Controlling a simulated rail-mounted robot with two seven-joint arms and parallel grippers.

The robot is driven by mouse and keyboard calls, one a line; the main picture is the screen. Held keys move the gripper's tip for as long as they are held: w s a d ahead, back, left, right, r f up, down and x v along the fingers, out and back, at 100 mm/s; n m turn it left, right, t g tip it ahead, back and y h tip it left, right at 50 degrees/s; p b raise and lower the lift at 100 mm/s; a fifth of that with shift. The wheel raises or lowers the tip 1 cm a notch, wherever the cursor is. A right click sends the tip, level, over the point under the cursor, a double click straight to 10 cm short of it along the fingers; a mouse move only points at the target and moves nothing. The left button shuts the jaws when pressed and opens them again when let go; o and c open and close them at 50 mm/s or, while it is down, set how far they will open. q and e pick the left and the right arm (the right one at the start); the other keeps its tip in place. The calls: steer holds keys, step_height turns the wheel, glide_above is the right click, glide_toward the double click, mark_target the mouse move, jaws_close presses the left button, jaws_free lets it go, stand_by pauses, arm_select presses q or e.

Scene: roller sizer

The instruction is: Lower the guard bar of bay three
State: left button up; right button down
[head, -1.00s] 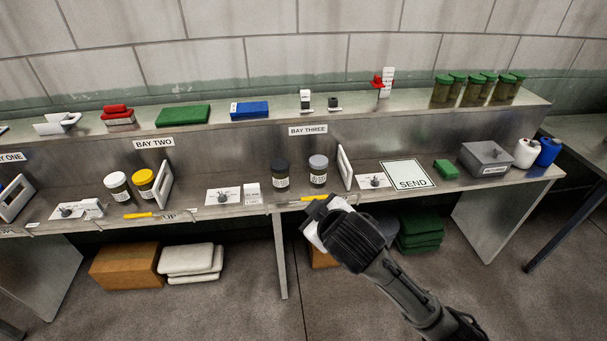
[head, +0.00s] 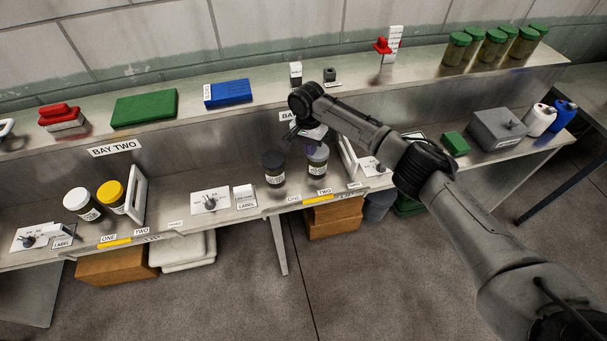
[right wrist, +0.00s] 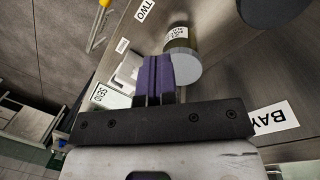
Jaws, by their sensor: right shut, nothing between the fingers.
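In the head view, bay three's front edge carries a bar with a yellow grip (head: 318,199). In the right wrist view the yellow grip (right wrist: 105,3) and thin metal bar show at the top left. A white upright frame (head: 348,158) stands at the bay's right side, partly behind my arm. My right gripper (head: 312,148) is above the bay's jars, at the back of the bay. Its purple fingers (right wrist: 158,80) are shut and empty, appearing beside the grey-lidded jar (right wrist: 187,68). Whether they touch anything is unclear. My left gripper is out of view.
A dark-lidded jar (head: 274,168) stands left of the grey-lidded jar (head: 317,160). A card with a dark knob (head: 375,168) lies right of the frame. The upper shelf (head: 270,92) runs behind. A grey box (head: 498,129) stands farther right.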

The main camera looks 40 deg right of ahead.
steer(key=m, duration=0.6)
steer(key=s+a+m+y, duration=0.1)
steer(key=m, duration=0.2)
steer(key=shift+s+g, duration=0.1)
steer(key=shift+g, duration=0.3)
steer(key=shift+f, duration=0.15)
steer(key=x, duration=0.3)
steer(key=s+x, duration=0.1)
steer(key=x, duration=0.3)
steer(key=s+b+x, duration=0.1)
steer(key=x, duration=0.3)
steer(key=shift+a, duration=0.35)
steer(key=shift+s+a+f, duration=0.15)
steer(key=shift+s+a, duration=0.15)
steer(key=shift+s, duration=0.3)
